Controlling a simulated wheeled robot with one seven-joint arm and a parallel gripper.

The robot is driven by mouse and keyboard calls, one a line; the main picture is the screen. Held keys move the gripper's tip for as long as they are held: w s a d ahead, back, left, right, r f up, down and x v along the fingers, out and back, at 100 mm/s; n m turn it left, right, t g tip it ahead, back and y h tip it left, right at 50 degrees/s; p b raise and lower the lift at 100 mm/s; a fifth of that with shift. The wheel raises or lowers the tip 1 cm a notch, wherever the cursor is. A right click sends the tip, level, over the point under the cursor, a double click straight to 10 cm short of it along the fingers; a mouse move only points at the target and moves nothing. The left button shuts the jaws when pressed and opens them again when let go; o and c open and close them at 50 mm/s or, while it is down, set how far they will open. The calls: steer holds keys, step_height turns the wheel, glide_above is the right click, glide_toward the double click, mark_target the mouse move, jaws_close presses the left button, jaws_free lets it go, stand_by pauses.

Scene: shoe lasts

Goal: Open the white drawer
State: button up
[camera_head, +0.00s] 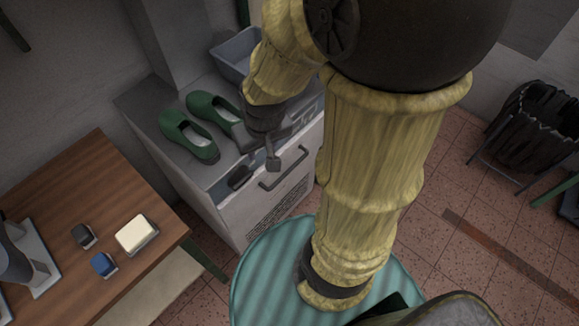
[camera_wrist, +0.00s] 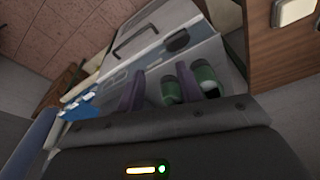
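The white drawer (camera_head: 262,207) is in the cabinet at the centre left, with a dark bar handle (camera_head: 283,170) on its front. It stands partly out: a strip of its inside shows behind the front, with a dark oval object (camera_head: 240,176) in it. In the wrist view the drawer's handle (camera_wrist: 135,35) is at upper left and the dark object (camera_wrist: 177,41) lies behind the front. My gripper (camera_head: 259,150) is above the drawer's open strip, behind the handle and apart from it. In the wrist view its two fingers (camera_wrist: 160,86) are spread, with nothing held.
Green shoes (camera_head: 190,138) and a grey bin (camera_head: 236,55) stand on the cabinet top (camera_head: 148,108). A wooden table (camera_head: 90,190) with small blocks is at left. A dark basket (camera_head: 533,122) stands at right. Tiled floor (camera_head: 455,215) is free between.

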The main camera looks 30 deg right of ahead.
steer(key=w+d+f+m+b, duration=0.3)
steer(key=d+f+m, duration=0.1)
steer(key=f, duration=0.2)
steer(key=w+d+f+m+b, duration=0.3)
steer(key=w+d+f+m, duration=0.1)
steer(key=f, duration=0.2)
steer(key=m+b, duration=0.2)
steer(key=m, duration=0.4)
glide_above(290, 169)
steer(key=s+d, duration=0.1)
steer(key=s, duration=0.3)
steer(key=s+x, duration=0.2)
steer(key=x, duration=0.6)
steer(key=shift+w+d+f+g+y, duration=0.1)
steer(key=shift+w+f+g+y, duration=0.05)
steer(key=shift+w+g+y, duration=0.2)
steer(key=shift+s, duration=0.1)
steer(key=shift+f, duration=0.1)
steer(key=w+f, duration=0.1)
steer(key=f, duration=0.4)
steer(key=w+a+f, duration=0.1)
steer(key=f, duration=0.5)
steer(key=w+f, duration=0.1)
steer(key=f, duration=0.5)
steer(key=shift+w+a, duration=0.15)
steer(key=shift+r, duration=0.1)
steer(key=shift+c, duration=0.3)
jaws_close()
